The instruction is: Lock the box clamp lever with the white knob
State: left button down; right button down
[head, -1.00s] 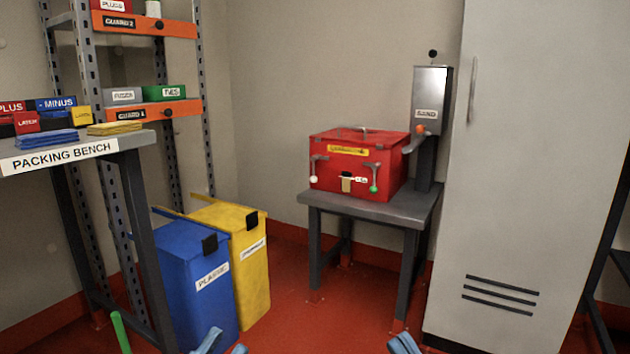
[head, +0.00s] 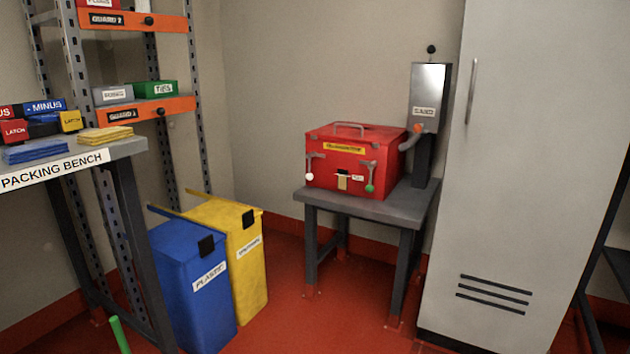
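A red box (head: 350,150) with a top handle sits on a small grey table (head: 400,208) in front of me. On its front left is a clamp lever with a white knob (head: 309,177), the knob hanging at the lower end. On its front right is a similar lever with a green knob (head: 370,188). A tan hasp-like piece (head: 342,182) is on the front between them. The box lid looks closed. Neither of my grippers is in view.
A grey dispenser column (head: 428,100) stands at the table's back right. A tall grey cabinet (head: 520,170) is to the right. Blue (head: 185,285) and yellow (head: 245,270) bins and the packing bench (head: 75,165) are to the left. Red floor before the table is clear.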

aim_at(309, 176)
jog(key=i+z, duration=0.1)
jog(key=i, duration=0.5)
jog(key=i+j+z, duration=0.1)
jog(key=i, duration=0.45)
jog(key=i+j+z, duration=0.1)
jog(key=i, duration=0.5)
jog(key=i+l, duration=0.2)
jog(key=i, duration=0.25)
